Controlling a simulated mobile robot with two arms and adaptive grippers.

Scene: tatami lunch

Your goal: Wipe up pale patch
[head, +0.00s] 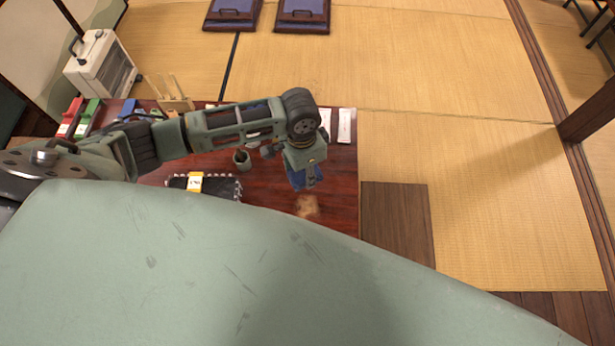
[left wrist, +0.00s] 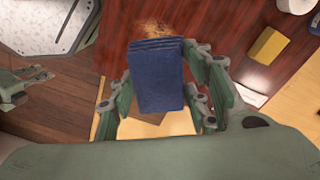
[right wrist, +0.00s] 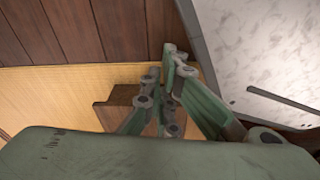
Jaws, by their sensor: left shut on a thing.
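The pale patch (head: 307,206) is a small tan smear on the dark red table near its right front corner. It also shows in the left wrist view (left wrist: 152,27), just beyond the far edge of a folded blue cloth (left wrist: 158,78). My left gripper (head: 305,172) is shut on the cloth (head: 312,181) and points down at the table beside the patch. I cannot tell whether the cloth touches the tabletop. My right gripper (right wrist: 161,66) shows only in the right wrist view, with its fingertips close together and nothing seen between them.
A brown board (head: 397,220) lies right of the table. A pale green surface fills the head view's front.

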